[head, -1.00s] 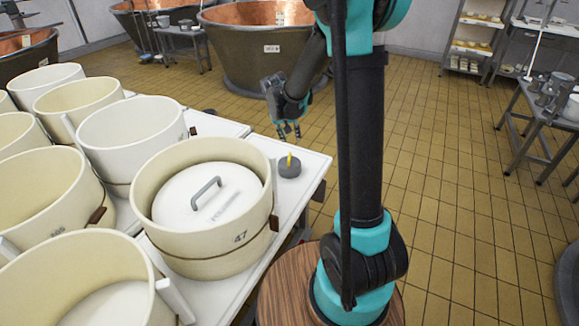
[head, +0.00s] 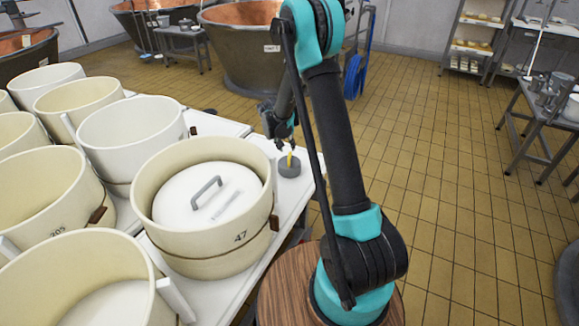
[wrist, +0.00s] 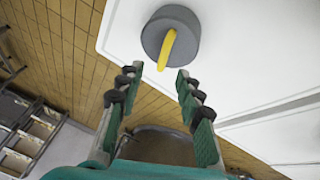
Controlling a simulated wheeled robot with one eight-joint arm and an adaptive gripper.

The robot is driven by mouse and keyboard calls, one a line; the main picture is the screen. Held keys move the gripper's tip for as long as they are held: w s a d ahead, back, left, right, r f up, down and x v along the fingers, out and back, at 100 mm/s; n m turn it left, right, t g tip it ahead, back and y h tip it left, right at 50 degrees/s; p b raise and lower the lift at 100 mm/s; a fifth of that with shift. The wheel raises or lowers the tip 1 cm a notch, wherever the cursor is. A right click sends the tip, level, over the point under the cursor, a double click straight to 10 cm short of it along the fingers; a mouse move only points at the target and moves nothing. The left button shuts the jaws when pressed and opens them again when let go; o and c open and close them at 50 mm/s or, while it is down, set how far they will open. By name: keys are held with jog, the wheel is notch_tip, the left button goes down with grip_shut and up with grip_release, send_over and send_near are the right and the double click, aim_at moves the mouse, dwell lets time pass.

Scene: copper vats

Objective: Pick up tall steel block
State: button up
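A short, round grey block (head: 289,169) stands on the white table near its right edge, with a yellow piece (head: 290,157) upright on its top. The grey block also shows in the wrist view (wrist: 184,24), and the yellow piece (wrist: 166,50) reaches toward my fingers. My gripper (head: 287,142) is just above and behind the block in the head view. In the wrist view my gripper (wrist: 158,85) has its two fingers wide apart, with nothing between them, and the block lies beyond the tips. I cannot make out a separate tall steel block.
Several large cream round moulds fill the table's left, the nearest numbered one (head: 205,222) holding a white lid with a handle (head: 207,193). The white table (head: 312,183) ends just right of the block. Tiled floor (head: 440,180) lies open to the right.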

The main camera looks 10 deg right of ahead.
aim_at(289, 156)
jog(key=shift+x, duration=3.45)
jog(key=shift+w+a, duration=0.2)
jog(key=shift+c, duration=0.5)
grip_shut()
jog(key=shift+r, duration=0.1)
